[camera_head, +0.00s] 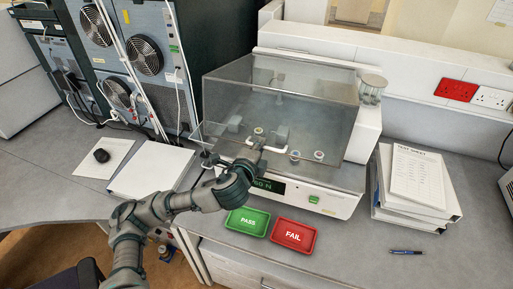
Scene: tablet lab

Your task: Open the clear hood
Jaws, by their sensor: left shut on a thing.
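The clear hood (235,88) is a see-through box over the bench instrument (318,195). It appears lowered over the instrument's deck, where small pale fixtures and several small round pieces show through. My left gripper (258,150) is at the hood's front lower edge, above the instrument's lit display, with its fingers shut on the hood's front. My wrist and fingers hide the exact grip and part of the display. My right gripper is not in view.
A green PASS tray (247,221) and a red FAIL tray (293,235) lie in front of the instrument. Stacked binders with a test sheet (418,175) and a pen (406,252) are at right.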

